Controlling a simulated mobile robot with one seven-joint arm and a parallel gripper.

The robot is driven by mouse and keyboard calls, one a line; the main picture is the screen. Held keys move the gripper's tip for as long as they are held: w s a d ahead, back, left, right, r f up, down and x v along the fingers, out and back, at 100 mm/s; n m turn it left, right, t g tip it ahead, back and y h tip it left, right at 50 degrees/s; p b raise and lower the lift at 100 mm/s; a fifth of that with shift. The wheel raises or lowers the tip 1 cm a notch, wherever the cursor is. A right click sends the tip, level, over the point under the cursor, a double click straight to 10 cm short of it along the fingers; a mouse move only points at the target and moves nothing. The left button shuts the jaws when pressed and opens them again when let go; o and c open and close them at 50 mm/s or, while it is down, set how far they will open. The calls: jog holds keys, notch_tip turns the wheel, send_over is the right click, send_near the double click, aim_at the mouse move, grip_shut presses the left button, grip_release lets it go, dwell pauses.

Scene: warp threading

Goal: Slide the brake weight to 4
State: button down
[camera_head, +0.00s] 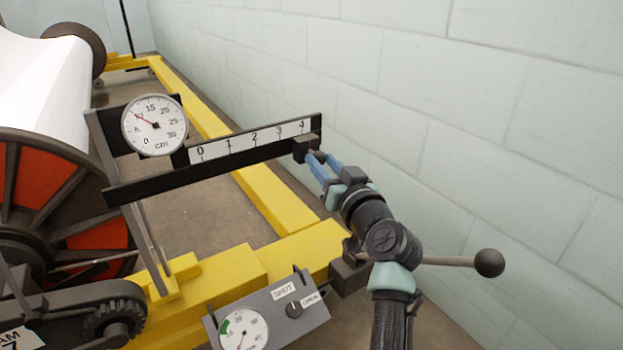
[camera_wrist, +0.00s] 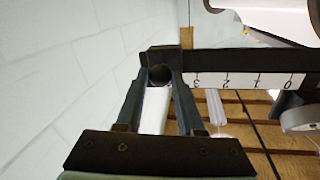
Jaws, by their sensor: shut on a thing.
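The brake weight (camera_head: 300,147) is a small dark block on the black lever bar (camera_head: 150,189), near its right end, below the 4 mark. A white scale strip (camera_head: 240,145) on the bar runs from 0 at left to 4 at right. My gripper (camera_head: 317,156), with blue fingers, is shut on the weight's round knob from the right front. In the wrist view the weight (camera_wrist: 165,54) sits beyond the fingertips (camera_wrist: 160,75) with the dark knob between them. There the scale (camera_wrist: 250,80) shows 3 down to 0; the 4 is hidden.
A round dial (camera_head: 154,125) stands by the bar's left end. A yellow frame (camera_head: 265,200) runs below. A grey panel (camera_head: 265,315) with a gauge and knob is at the bottom. A ball-ended lever (camera_head: 488,263) sticks out at right, near my arm. A pale block wall stands close behind.

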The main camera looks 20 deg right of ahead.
jog(key=shift+d+r, duration=0.1)
jog(key=shift+d, duration=0.3)
jog(key=c, duration=0.5)
grip_release()
jog(key=shift+d, duration=0.1)
jog(key=shift+c, duration=0.2)
jog(key=shift+a, duration=0.2)
jog(key=shift+s, duration=0.15)
jog(key=s+d+p, duration=0.1)
jog(key=s+p, duration=0.4)
jog(key=s, duration=0.7)
jog(key=shift+s+d+p, duration=0.25)
jog(key=shift+d+p, duration=0.05)
